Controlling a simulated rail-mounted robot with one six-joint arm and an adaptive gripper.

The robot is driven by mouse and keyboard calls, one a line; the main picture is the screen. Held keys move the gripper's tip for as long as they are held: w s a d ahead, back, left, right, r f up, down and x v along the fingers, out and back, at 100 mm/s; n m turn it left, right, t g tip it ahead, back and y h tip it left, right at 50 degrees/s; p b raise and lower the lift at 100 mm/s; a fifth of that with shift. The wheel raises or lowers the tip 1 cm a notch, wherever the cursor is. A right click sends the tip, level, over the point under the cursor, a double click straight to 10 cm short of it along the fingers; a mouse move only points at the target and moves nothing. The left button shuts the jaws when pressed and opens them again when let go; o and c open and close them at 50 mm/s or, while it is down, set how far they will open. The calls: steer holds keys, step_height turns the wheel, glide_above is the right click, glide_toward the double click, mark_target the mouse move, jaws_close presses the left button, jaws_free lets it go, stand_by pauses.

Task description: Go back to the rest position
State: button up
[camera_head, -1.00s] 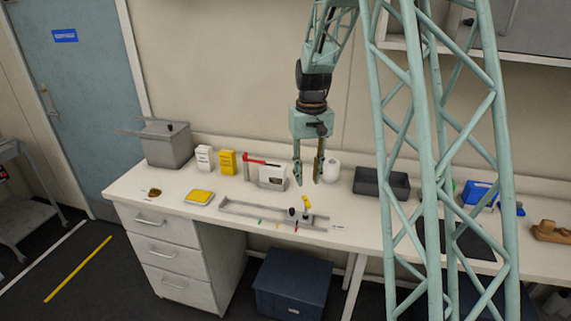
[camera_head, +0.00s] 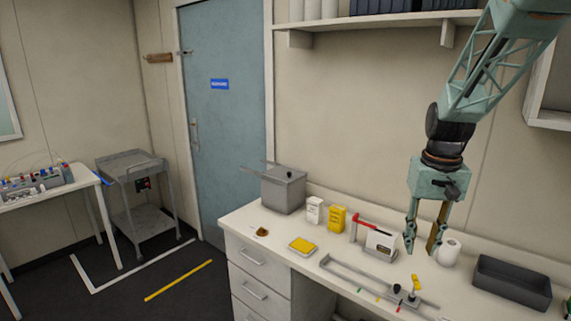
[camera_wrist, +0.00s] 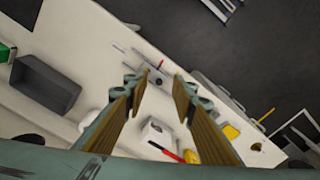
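My gripper (camera_head: 422,252) hangs fingers down over the right part of the bench (camera_head: 262,222) in the head view. Its two fingers stand apart with nothing between them. In the wrist view my gripper (camera_wrist: 153,80) also shows open and empty, with the bench below it. In the head view the fingertips appear beside a white roll (camera_head: 448,252) and a white box with a red lever (camera_head: 380,243). Whether they touch anything is hard to tell, but the wrist view shows them above the bench.
A metal rail fixture (camera_head: 365,281) lies at the bench front. A dark grey bin (camera_head: 512,283) stands right. A cart (camera_head: 135,190) is by the blue door (camera_head: 225,130).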

steer(key=s+a+r+t+b, duration=0.1)
steer(key=s+a+r, duration=0.25)
steer(key=s, duration=0.25)
steer(key=s+a+r+n, duration=0.1)
steer(key=s+a+r, duration=0.25)
steer(key=s, duration=0.25)
steer(key=s+a+r+t+b, duration=0.1)
steer(key=s+a+r, duration=0.25)
steer(key=s, duration=0.25)
steer(key=s+a, duration=0.2)
steer(key=s, duration=0.8)
steer(key=s+a+n+t+b, duration=0.1)
steer(key=s+a, duration=0.1)
steer(key=s, duration=0.8)
steer(key=shift+s+a+r, duration=0.15)
steer(key=shift+a+r, duration=0.15)
steer(key=shift+a, duration=0.1)
